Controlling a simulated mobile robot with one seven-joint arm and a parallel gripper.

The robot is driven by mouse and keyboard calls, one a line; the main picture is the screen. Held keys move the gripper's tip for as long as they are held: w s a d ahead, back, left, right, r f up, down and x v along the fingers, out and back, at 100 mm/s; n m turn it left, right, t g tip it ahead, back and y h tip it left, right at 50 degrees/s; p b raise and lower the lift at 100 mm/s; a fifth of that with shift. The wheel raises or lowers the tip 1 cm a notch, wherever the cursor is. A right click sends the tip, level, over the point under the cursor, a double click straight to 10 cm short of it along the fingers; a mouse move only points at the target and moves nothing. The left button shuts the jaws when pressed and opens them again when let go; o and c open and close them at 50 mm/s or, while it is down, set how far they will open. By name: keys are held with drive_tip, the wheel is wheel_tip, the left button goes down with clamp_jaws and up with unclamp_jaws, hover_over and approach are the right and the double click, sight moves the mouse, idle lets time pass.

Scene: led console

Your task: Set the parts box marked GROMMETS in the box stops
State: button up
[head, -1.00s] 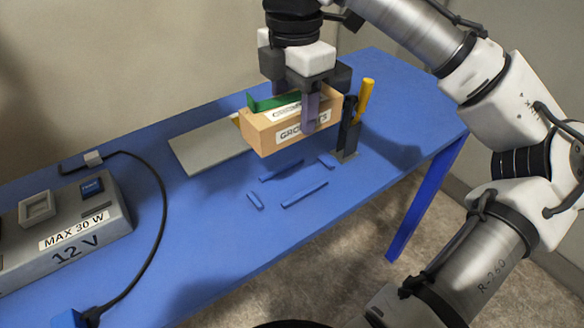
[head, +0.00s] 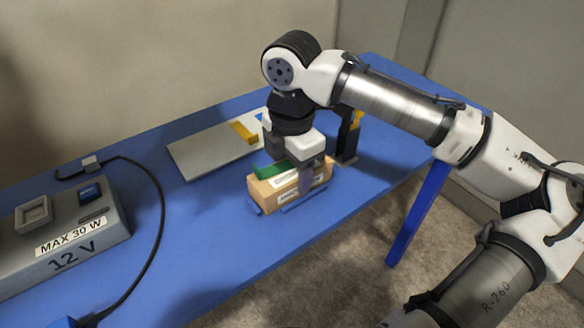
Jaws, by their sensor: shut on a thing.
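The tan parts box (head: 265,193) is down between the blue box stops (head: 304,201) on the blue table. White labels show on its front and top, but the lettering is too small to read now; a green strip (head: 271,171) lies along its top. My gripper (head: 300,182) is shut on the box from above, one purple-grey finger against its front face. The far finger is hidden. Blue stops show at the box's front left corner and along its front. The rear stops are hidden, and I cannot tell whether the box bears fully on the table.
A grey plate (head: 197,152) with a yellow piece (head: 243,132) lies behind the box. A dark holder (head: 349,137) with a yellow-handled tool stands at right. A grey 12 V console (head: 62,225) and black cable (head: 160,215) are at left. Clear table lies between cable and box.

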drive_tip(key=o, duration=1.2)
drive_tip(key=shift+c, duration=0.2)
drive_tip(key=shift+r, duration=0.15)
wheel_tip(320, 180, up, 12)
